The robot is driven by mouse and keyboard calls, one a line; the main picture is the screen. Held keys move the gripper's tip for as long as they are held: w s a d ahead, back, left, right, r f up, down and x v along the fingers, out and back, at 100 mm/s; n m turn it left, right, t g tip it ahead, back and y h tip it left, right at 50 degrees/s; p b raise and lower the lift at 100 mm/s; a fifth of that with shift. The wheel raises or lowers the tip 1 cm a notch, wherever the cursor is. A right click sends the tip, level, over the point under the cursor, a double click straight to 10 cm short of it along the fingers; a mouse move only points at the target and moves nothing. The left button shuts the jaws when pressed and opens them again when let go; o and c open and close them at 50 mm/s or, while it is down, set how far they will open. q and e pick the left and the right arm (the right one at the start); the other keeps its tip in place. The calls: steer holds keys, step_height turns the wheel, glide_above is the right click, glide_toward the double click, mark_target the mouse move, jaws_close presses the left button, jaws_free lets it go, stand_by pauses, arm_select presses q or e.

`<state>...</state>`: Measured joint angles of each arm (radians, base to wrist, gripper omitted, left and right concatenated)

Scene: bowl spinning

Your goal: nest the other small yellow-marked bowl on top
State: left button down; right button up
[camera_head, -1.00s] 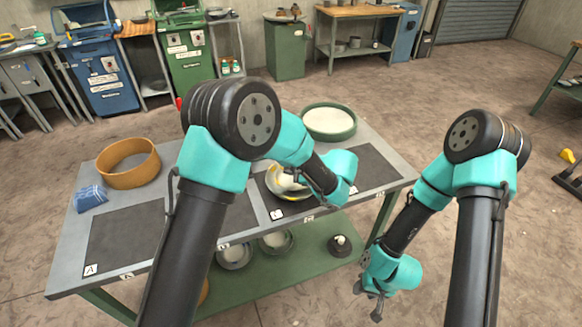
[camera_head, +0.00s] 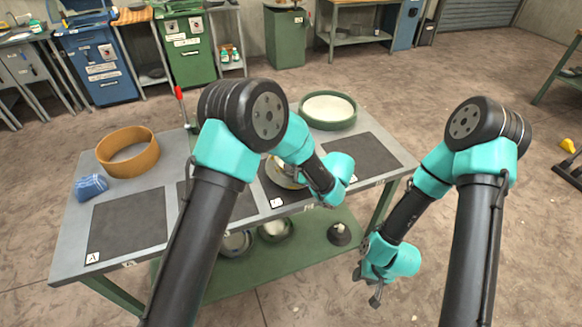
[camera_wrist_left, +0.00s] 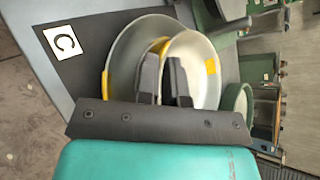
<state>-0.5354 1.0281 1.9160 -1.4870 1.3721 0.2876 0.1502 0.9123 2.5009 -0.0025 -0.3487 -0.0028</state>
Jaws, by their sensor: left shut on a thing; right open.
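A metal bowl (camera_head: 272,186) with yellow marking sits on the dark mat labelled C; it also shows in the left wrist view (camera_wrist_left: 122,62). My left gripper (camera_wrist_left: 165,72) is shut on the smaller pale bowl (camera_wrist_left: 192,52), which bears a yellow mark. The held bowl overlaps the metal bowl in the wrist view, inside or just above it; I cannot tell whether they touch. In the head view my left wrist hides much of both bowls. My right gripper (camera_head: 376,288) is open and empty, in front of the table's right side.
An orange ring-shaped container (camera_head: 128,165) and a blue cloth-like item (camera_head: 91,187) are on the table's left. A green round tray with pale contents (camera_head: 328,108) stands at the back right. The mat labelled A (camera_head: 126,226) is bare. Bowls lie on the lower shelf.

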stand_by(0.6)
arm_select(q)
steer(key=c, duration=1.2)
jaws_free()
steer(key=v, duration=1.2)
steer(key=shift+f, duration=0.1)
